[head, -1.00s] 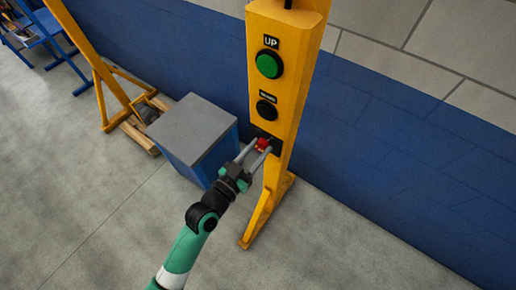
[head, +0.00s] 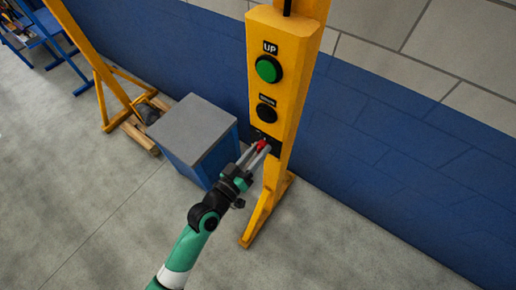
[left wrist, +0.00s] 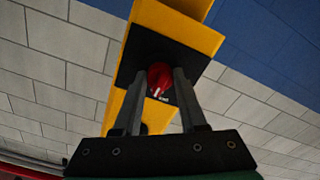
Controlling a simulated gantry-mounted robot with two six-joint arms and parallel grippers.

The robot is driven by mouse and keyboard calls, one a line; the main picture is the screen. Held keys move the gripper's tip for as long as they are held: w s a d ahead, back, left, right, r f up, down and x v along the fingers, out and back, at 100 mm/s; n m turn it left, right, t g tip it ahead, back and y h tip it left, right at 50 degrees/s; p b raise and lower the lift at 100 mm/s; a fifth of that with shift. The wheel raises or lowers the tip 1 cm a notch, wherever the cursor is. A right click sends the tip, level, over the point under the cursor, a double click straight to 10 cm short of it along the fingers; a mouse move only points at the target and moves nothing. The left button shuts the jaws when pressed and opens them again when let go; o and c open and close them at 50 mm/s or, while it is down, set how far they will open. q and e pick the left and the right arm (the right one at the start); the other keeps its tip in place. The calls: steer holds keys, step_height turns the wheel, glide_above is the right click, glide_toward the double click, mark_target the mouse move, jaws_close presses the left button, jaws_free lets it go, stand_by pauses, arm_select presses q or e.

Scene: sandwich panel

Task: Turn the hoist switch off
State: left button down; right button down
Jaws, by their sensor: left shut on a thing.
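The hoist switch is a red rotary knob (head: 262,146) on a black plate low on the yellow control box (head: 291,75). In the left wrist view the red knob (left wrist: 160,78) shows a white pointer line, with the black plate (left wrist: 150,50) around it. My left gripper (head: 260,148) reaches the knob from the lower left. Its two fingers (left wrist: 158,92) are shut on the knob, one on each side. The lettering on the plate is partly hidden by the fingers and too small to read. My right gripper is not in view.
Above the knob are a green UP button (head: 268,69) and a black button (head: 266,112). A blue cabinet with a grey top (head: 196,130) stands left of the yellow post. A blue wall is behind. The floor in front is clear.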

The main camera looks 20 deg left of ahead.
arm_select(q)
steer(key=n+p, duration=0.1)
steer(key=n, duration=0.5)
steer(key=shift+n, duration=0.3)
stand_by(0.4)
steer(key=shift+c, duration=2.3)
jaws_free()
steer(key=shift+s, duration=0.5)
steer(key=s+a, duration=0.2)
steer(key=s, duration=0.8)
steer(key=shift+s+b, duration=0.25)
steer(key=shift+b, duration=0.15)
